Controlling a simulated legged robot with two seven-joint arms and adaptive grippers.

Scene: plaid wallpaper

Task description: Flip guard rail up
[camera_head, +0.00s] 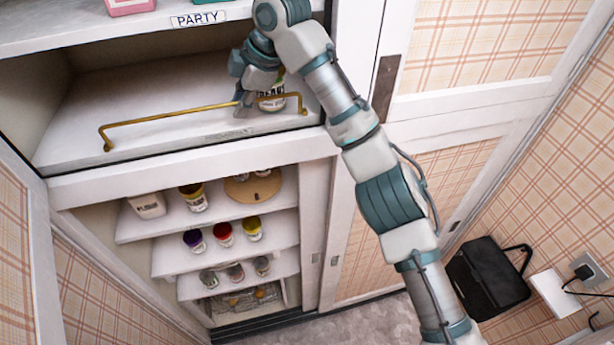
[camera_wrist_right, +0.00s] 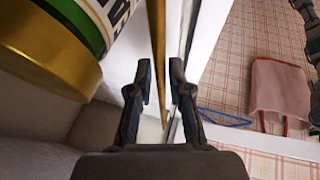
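The guard rail (camera_head: 165,117) is a thin brass bar with bent ends, along the front of the upper open shelf (camera_head: 95,110). I cannot tell its exact tilt. My right gripper (camera_head: 243,103) reaches in from above, at the rail's right half. In the right wrist view, the gripper (camera_wrist_right: 159,85) has its two fingers apart, and the rail (camera_wrist_right: 156,50) runs through the gap between them. Contact is not clear. A labelled can (camera_head: 272,98) stands on the shelf close to the gripper; its gold rim (camera_wrist_right: 45,50) is large at left in the wrist view. My left gripper is out of view.
A shelf labelled PARTY (camera_head: 198,18) is just above. Below, stepped shelves hold several jars and a white canister (camera_head: 147,204). A cabinet door (camera_head: 480,50) stands right of my arm. A black bag (camera_head: 487,277) is at lower right. The shelf's left part is clear.

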